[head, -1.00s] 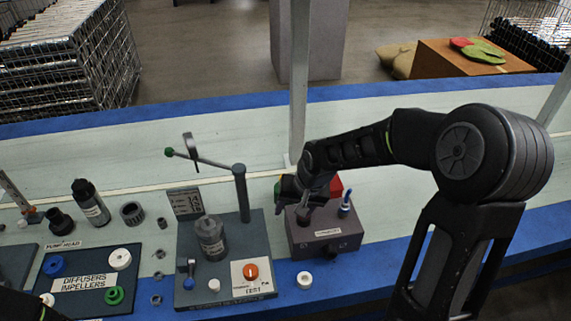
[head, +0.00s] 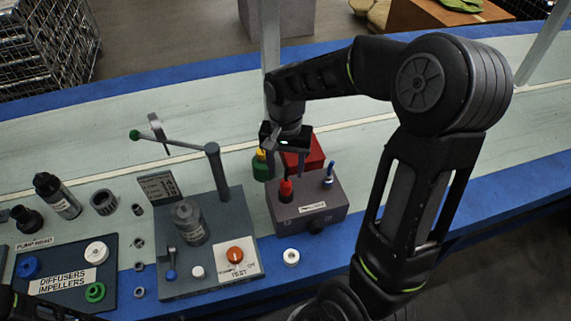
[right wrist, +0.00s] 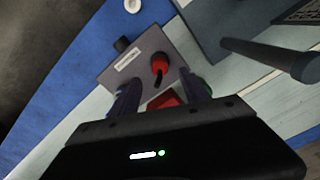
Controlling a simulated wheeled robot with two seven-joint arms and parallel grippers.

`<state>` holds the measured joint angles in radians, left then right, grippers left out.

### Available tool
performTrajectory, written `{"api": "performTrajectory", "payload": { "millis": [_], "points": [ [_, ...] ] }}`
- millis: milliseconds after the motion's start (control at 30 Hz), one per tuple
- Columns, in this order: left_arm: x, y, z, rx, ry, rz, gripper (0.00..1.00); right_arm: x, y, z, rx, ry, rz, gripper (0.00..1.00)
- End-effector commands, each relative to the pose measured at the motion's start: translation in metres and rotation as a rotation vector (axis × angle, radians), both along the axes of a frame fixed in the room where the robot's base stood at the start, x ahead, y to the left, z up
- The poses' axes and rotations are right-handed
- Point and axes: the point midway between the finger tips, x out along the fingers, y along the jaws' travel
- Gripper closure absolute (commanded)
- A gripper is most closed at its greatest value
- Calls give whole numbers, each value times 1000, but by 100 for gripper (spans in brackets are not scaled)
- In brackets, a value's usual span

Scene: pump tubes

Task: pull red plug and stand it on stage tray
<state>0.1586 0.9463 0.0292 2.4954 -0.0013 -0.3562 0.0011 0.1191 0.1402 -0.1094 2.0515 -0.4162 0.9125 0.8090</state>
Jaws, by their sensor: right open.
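The red plug (head: 286,190) stands upright in the top of a grey box (head: 311,209) with a label on its front; it also shows in the right wrist view (right wrist: 160,66). My right gripper (head: 285,150) is above the plug, open and empty. In the right wrist view its two fingers (right wrist: 160,98) are apart, with the plug beyond their tips. A dark tray (head: 122,283) labelled "DIFFUSERS IMPELLERS" lies at the lower left, holding blue, white and green rings. My left gripper is not clearly seen; only dark parts of mine show at the lower left corner.
A red block (head: 306,153) and a green piece with a yellow top (head: 262,167) are close behind the grey box. A blue plug (head: 328,174) stands on the box. The test stand (head: 226,212) with its lever is between box and tray. A white ring (head: 291,257) lies in front.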

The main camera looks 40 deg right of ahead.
Motion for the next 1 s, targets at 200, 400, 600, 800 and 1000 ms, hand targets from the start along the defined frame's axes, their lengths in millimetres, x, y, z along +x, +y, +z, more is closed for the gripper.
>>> {"api": "performTrajectory", "payload": {
  "millis": [200,400,600,800,1000],
  "points": [
    [0,0,1,0,0,0,64,-1,0,-18,1,4,-1,46],
    [0,0,1,0,0,0,64,-1,0,-47,1,5,1,46],
    [0,0,2,0,0,0,64,-1,0,-71,0,3,1,46],
    [0,0,2,0,0,0,64,0,0,-78,0,0,1,46],
    [0,0,2,0,0,0,64,0,0,-78,0,0,1,48]
  ]
}}
